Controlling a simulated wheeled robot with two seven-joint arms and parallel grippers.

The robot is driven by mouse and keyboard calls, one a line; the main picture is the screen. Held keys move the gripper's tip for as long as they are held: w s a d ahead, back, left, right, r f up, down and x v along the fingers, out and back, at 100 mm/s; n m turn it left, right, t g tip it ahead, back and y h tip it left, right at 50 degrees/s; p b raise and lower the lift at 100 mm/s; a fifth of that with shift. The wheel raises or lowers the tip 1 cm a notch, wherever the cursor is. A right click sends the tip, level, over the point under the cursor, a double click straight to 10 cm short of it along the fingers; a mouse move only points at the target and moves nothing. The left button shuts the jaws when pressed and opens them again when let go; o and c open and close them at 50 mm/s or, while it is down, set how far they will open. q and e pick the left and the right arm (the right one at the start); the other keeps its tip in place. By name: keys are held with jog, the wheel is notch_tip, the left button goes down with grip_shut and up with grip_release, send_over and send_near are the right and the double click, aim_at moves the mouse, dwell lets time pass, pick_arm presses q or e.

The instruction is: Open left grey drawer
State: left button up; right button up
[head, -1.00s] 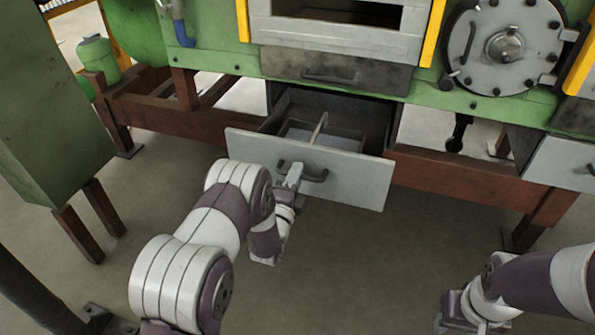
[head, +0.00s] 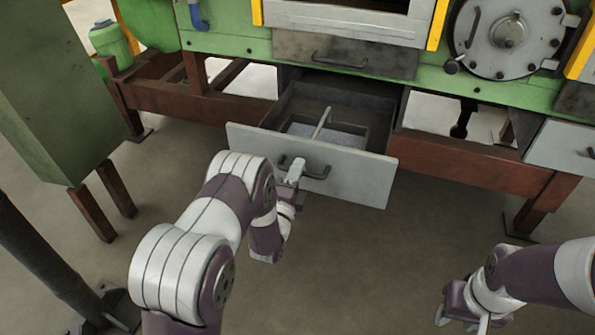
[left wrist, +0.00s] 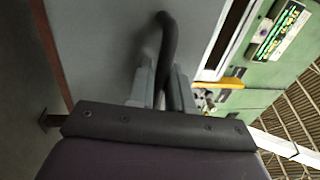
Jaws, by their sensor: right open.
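The left grey drawer (head: 345,179) stands pulled out under the furnace, its divided inside showing. A dark bar handle (head: 317,171) is on its front. My left gripper (head: 293,171) is at the left part of this handle. In the left wrist view, the fingers of my left gripper (left wrist: 162,85) lie on both sides of the dark handle (left wrist: 168,40), closed around it, with the grey drawer front (left wrist: 100,50) behind. My right gripper (head: 458,312) is open and empty at the lower right, low over the floor and away from the drawer; its fingertips are small in view.
A shallow dark drawer (head: 345,53) above is shut. Another grey drawer (head: 562,147) is at the right edge. A brown frame beam (head: 460,163) runs beside the open drawer. A green cabinet (head: 50,90) stands at left. The floor (head: 370,265) before the drawer is clear.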

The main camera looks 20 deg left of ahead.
pick_arm(q)
jog(key=shift+o, duration=1)
jog(key=s+f+p, duration=0.1)
jog(key=s+f, duration=0.1)
jog(key=s, duration=1)
jog(key=shift+s+a+f, duration=0.2)
jog(key=shift+s, duration=0.05)
